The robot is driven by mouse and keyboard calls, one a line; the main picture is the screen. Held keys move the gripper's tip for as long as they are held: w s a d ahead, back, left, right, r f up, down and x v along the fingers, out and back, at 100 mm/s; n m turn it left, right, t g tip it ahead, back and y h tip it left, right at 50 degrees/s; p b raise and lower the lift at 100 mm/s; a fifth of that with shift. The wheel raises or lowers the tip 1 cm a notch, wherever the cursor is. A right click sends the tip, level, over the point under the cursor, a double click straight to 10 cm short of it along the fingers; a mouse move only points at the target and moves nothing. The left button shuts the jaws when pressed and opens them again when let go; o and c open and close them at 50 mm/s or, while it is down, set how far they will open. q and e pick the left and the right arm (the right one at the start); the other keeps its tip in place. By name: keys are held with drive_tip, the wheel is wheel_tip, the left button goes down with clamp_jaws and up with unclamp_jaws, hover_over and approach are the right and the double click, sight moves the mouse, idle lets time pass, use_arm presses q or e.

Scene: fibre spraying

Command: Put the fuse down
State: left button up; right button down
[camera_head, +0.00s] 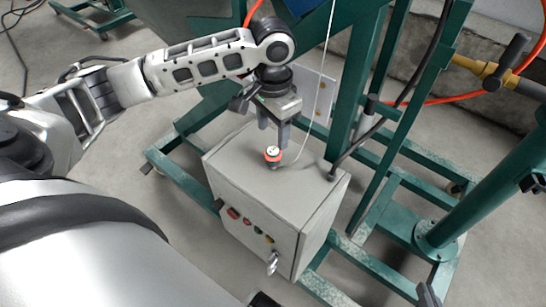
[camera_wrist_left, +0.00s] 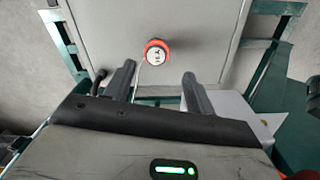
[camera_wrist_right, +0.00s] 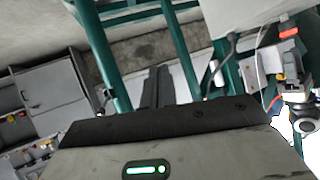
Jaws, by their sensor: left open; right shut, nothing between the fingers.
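The fuse (camera_head: 272,154), a small red and white round piece, sits on top of the grey control box (camera_head: 255,180), and a thin white cord runs up from beside it. My left gripper (camera_head: 276,135) is just above and behind the fuse. In the left wrist view the fuse (camera_wrist_left: 155,54) lies beyond the two spread fingertips of my left gripper (camera_wrist_left: 158,75), apart from both. My right gripper (camera_wrist_right: 157,72) has its fingers together with nothing between them, away from the fuse. I cannot clearly make it out in the head view.
Green steel frame posts (camera_head: 355,80) stand behind and right of the box. A brass fitting with an orange hose (camera_head: 490,72) is at upper right. Buttons and a key-like handle (camera_head: 272,262) stick out of the box front.

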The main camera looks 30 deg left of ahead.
sight(273, 151)
use_arm(q)
wheel_tip(273, 151, down, 3)
drive_tip(key=shift+f, duration=0.1)
drive_tip(key=shift+s+d+f+b, duration=0.1)
drive_tip(key=shift+f+b, duration=0.35)
drive_tip(key=f, duration=0.2)
drive_tip(key=f+b, duration=0.1)
drive_tip(key=f, duration=0.1)
drive_tip(key=shift+s+d+f+b, duration=0.15)
drive_tip(key=shift+s+b, duration=0.05)
drive_tip(key=shift+b, duration=0.1)
drive_tip(key=c, duration=1)
drive_tip(key=shift+c, duration=0.7)
use_arm(e)
drive_tip(key=shift+g, duration=0.5)
drive_tip(key=f, duration=0.3)
drive_tip(key=a+f, duration=0.1)
drive_tip(key=f, duration=0.1)
drive_tip(key=shift+w+a, duration=0.1)
drive_tip(key=shift+w, duration=0.3)
